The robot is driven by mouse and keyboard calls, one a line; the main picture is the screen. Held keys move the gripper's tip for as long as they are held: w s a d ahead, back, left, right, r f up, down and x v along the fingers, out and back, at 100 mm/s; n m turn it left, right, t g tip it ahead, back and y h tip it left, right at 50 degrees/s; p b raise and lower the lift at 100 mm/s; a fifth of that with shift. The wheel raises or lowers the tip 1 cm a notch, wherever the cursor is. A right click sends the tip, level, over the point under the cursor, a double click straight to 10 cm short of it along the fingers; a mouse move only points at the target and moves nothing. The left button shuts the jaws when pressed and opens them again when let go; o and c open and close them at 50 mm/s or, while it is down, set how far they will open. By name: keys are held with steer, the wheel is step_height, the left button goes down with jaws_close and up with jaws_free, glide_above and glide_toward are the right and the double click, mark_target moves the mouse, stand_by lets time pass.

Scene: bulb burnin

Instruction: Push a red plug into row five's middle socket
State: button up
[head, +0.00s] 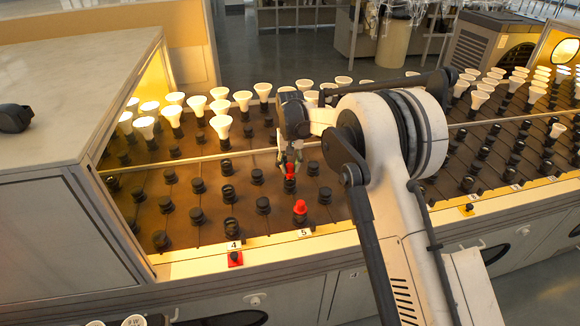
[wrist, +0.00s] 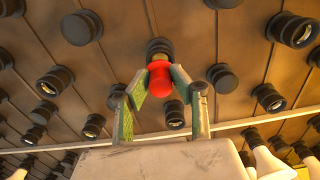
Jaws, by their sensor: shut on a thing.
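My gripper (head: 289,158) is shut on a red plug (head: 290,170); the wrist view shows the plug (wrist: 160,80) between the green-padded fingertips (wrist: 158,92). A black socket (head: 290,186) sits directly under the plug in the head view. In the wrist view a black socket (wrist: 159,46) lies just beyond the plug's pale tip. I cannot tell whether the tip is in that socket or just above it. A second red plug (head: 300,207) sits upright on the front socket of the row by the label 5 (head: 304,232).
Black sockets stand close around my gripper on the brown bench, some capped. White bulbs (head: 221,125) stand in the back rows. A red item (head: 235,258) sits by the label 4 (head: 233,245). A grey cabinet (head: 75,110) bounds the left side.

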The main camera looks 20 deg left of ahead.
mark_target(290, 166)
steer(key=shift+f+b, duration=0.9)
steer(key=shift+f, duration=0.55)
steer(key=o, duration=1)
steer(key=shift+o, duration=0.2)
steer(key=shift+r, duration=0.1)
step_height(290, 166, up, 12)
steer(key=shift+f, duration=0.1)
